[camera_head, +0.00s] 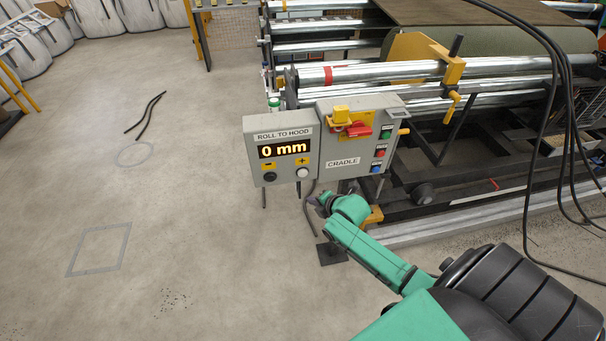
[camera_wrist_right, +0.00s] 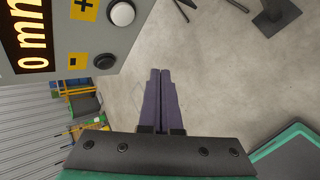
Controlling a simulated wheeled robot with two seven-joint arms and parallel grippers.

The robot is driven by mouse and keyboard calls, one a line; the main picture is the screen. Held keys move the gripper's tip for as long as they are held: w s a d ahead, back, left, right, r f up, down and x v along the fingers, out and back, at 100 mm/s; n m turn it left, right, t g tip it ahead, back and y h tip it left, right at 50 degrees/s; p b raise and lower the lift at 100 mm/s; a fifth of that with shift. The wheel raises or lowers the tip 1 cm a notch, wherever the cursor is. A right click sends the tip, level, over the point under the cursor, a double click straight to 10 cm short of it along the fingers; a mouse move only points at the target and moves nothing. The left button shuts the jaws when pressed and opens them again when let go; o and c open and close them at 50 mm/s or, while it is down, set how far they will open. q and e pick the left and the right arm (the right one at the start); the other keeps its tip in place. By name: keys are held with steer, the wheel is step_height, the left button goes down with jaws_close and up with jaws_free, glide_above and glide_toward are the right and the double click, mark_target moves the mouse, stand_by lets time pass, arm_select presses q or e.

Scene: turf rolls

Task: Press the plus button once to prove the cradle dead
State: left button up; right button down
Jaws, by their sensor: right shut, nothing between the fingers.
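The grey control box has a display (camera_head: 284,149) reading 0 mm under the label ROLL TO HOOD. The white plus button (camera_head: 302,173) is at its lower right, below a yellow plus label. It also shows in the right wrist view (camera_wrist_right: 122,13) at the top, with the black minus button (camera_wrist_right: 104,61) below it. The cradle box (camera_head: 345,161) adjoins on the right, with a red switch handle (camera_head: 358,130) and a yellow piece at it. My right gripper (camera_head: 314,199) is below the boxes, shut and empty. Its fingers (camera_wrist_right: 161,72) look apart from the button. My left gripper is out of view.
The roller frame (camera_head: 430,72) with turf stands behind the cradle box. Black cables (camera_head: 551,100) hang at the right. A dark foot plate (camera_head: 331,254) is on the floor near my right arm. The concrete floor at the left is mostly clear.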

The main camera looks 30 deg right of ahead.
mark_target(303, 173)
steer(key=w+d+b, duration=0.3)
steer(key=w+b, duration=0.4)
steer(key=w, duration=0.1)
steer(key=shift+w, duration=0.15)
stand_by(1.9)
steer(key=shift+w+b, duration=0.35)
steer(key=shift+w, duration=0.05)
